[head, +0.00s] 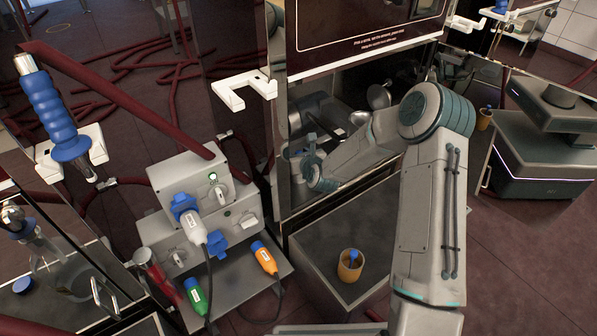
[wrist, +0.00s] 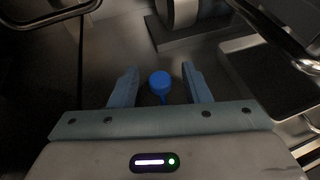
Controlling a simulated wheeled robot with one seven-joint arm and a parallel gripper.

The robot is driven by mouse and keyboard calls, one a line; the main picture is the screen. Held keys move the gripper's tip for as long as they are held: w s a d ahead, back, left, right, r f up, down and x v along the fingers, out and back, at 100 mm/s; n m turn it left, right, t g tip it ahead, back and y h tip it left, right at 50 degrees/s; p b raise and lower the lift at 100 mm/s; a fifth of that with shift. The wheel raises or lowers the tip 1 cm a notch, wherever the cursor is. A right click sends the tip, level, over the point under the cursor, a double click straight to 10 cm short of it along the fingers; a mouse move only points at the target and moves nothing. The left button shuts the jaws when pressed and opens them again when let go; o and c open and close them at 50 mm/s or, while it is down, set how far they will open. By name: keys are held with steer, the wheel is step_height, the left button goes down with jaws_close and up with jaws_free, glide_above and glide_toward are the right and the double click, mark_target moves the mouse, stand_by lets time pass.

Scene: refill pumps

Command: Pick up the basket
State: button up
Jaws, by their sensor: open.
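My gripper (wrist: 156,70) is open in the wrist view, with one blue finger on each side. A blue round-topped object (wrist: 160,80) with a thin stem below shows between the fingers, apart from both. I cannot tell whether it is the basket or part of it. In the head view my gripper (head: 310,162) reaches into the mirrored recess in the middle, over its floor. Shiny round metal pieces (head: 378,97) lie behind it, and I cannot tell whether one is the basket. My wrist hides part of the recess.
A grey box with coloured plugs (head: 198,220) stands left of the recess. The recess's steel frame (head: 280,130) is close to my gripper. A dark tray (wrist: 262,80) is at right in the wrist view.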

steer(key=c, duration=0.8)
steer(key=shift+r, duration=0.2)
